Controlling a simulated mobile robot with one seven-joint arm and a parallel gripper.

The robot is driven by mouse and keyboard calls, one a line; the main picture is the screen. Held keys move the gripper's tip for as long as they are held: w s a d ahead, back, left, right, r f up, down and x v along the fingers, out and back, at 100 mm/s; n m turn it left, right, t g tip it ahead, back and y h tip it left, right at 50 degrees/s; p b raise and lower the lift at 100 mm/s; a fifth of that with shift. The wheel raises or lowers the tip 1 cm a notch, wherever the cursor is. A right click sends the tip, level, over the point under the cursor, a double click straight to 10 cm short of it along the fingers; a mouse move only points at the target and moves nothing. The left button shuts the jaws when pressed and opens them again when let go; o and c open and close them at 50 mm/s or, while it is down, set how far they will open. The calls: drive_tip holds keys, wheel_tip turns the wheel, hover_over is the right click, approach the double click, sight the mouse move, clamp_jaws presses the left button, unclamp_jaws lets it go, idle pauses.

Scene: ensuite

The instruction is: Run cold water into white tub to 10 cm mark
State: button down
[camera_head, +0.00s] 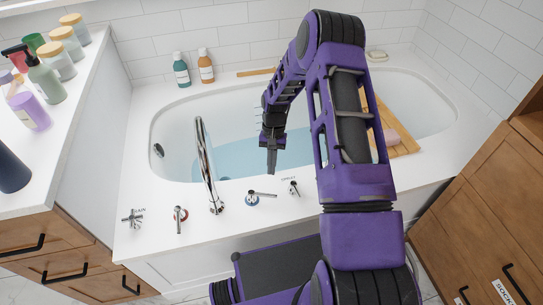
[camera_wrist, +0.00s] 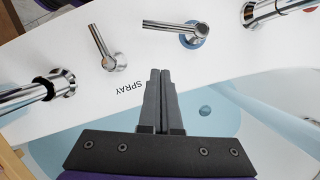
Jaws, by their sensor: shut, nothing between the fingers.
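The white tub (camera_head: 165,125) holds a pool of pale blue water (camera_head: 240,160), also seen in the wrist view (camera_wrist: 60,150). I cannot make out a 10 cm mark. The chrome spout (camera_head: 207,165) stands on the front rim; I see no stream from it. To its right is the blue-ringed tap (camera_head: 252,199), its lever pointing right; it is near the top of the wrist view (camera_wrist: 190,38). The red-ringed tap (camera_head: 180,214) is left of the spout. My gripper (camera_head: 271,172) is shut and empty over the tub's near edge, its fingertips (camera_wrist: 173,72) apart from the blue-ringed tap.
The SPRAY lever (camera_head: 293,188) stands right of the blue-ringed tap, and the DRAIN handle (camera_head: 132,219) is at far left. A wooden tray (camera_head: 400,135) spans the tub at right. Bottles (camera_head: 181,70) stand on the back rim. Wooden cabinets (camera_head: 495,215) are at right.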

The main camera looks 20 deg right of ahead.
drive_tip(key=shift+x, duration=1.2)
drive_tip(key=shift+s+a+f, duration=0.1)
drive_tip(key=shift+s+a, duration=0.15)
drive_tip(key=shift+s, duration=0.35)
drive_tip(key=shift+s+a+f, duration=0.15)
drive_tip(key=shift+s+a, duration=0.15)
drive_tip(key=shift+s, duration=0.3)
drive_tip(key=shift+s+a+f, duration=0.1)
drive_tip(key=shift+s+a, duration=0.15)
drive_tip(key=shift+s, duration=0.3)
